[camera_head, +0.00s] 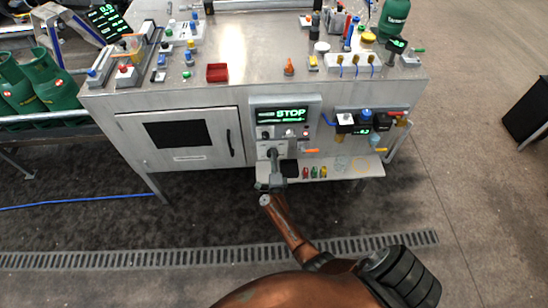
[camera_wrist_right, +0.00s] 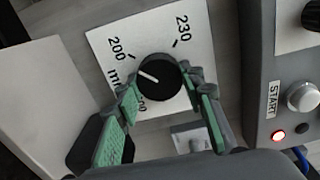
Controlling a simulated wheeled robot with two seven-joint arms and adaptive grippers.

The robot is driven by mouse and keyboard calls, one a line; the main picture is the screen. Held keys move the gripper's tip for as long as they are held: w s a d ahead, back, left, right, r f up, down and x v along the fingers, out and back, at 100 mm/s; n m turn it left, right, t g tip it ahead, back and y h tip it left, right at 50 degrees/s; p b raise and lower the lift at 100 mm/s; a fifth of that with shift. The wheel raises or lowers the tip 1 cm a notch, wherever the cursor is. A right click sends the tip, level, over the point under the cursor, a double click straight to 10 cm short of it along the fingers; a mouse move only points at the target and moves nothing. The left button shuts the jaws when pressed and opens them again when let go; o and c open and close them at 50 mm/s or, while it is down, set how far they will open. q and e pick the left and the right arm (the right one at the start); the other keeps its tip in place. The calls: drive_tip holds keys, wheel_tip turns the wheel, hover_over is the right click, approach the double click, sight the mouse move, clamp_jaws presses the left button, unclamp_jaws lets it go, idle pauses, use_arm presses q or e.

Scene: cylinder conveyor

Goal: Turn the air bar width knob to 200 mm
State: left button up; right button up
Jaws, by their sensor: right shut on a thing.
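The air bar width knob (camera_wrist_right: 160,84) is a round black dial on a white plate (camera_wrist_right: 100,42) in the right wrist view. Its white pointer line aims left and slightly up, a little below the 200 mark. The 230 mark is at upper right, and a lower label is partly hidden by a finger. My right gripper (camera_wrist_right: 164,88) has its green-padded fingers on both sides of the knob, shut on it. In the head view my right gripper (camera_head: 272,158) reaches the panel below the STOP display and hides most of the knob. My left gripper is not in view.
The control box with the STOP display (camera_head: 285,114) is just above the gripper. A START button (camera_wrist_right: 303,97) and red light are at right in the wrist view. A shelf (camera_head: 345,169) with small coloured items is right of the gripper. The floor in front is clear.

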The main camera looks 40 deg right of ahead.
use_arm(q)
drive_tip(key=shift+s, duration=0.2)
use_arm(e)
drive_tip(key=shift+a+n, duration=0.1)
drive_tip(key=shift+n, duration=0.2)
drive_tip(key=shift+f, duration=0.1)
drive_tip(key=o, duration=1)
drive_tip(key=shift+c, duration=0.2)
drive_tip(key=shift+o, duration=1)
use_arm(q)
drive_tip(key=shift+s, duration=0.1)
use_arm(e)
drive_tip(key=v, duration=0.7)
drive_tip(key=shift+s, duration=0.2)
